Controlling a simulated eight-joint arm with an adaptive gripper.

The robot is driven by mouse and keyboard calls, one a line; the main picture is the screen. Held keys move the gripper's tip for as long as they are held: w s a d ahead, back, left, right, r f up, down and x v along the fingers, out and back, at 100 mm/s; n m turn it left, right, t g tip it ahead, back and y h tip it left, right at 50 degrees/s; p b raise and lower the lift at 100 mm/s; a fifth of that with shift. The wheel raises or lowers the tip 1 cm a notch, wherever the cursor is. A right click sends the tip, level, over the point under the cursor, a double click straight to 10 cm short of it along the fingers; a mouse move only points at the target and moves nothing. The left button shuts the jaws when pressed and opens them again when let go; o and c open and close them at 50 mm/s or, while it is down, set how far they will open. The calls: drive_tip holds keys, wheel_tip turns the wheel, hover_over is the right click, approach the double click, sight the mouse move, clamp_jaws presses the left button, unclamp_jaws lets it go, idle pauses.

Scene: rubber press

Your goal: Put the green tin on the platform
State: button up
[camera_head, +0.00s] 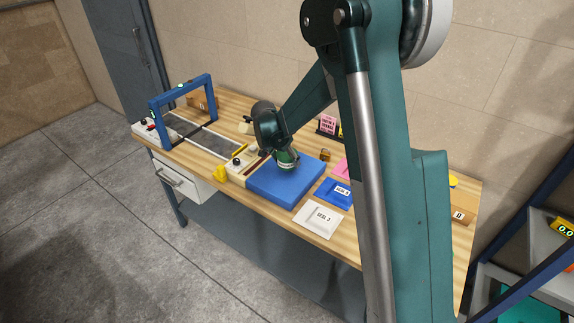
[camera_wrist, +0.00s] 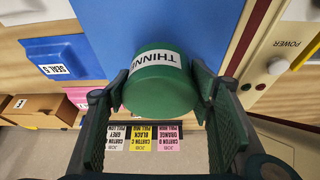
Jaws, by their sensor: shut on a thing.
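The green tin (camera_head: 288,157), with a white label, is in my gripper over the blue platform (camera_head: 275,185) on the workbench. In the wrist view the tin (camera_wrist: 158,92) shows its round green end and part of a label reading "THINN". My gripper (camera_wrist: 163,80) has a finger on each side of the tin and is shut on it. The blue platform (camera_wrist: 150,25) fills the upper middle of the wrist view, behind the tin. I cannot tell whether the tin touches the platform or hangs just above it.
A white seal tray (camera_head: 318,219) and a blue seal tray (camera_head: 333,193) lie right of the platform. A blue gate (camera_head: 153,113) spans the conveyor further left.

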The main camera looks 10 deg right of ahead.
drive_tip(key=shift+f, duration=1.65)
drive_tip(key=shift+f, duration=0.15)
drive_tip(key=o, duration=1.3)
drive_tip(key=shift+c, duration=0.2)
drive_tip(key=shift+v, duration=6.15)
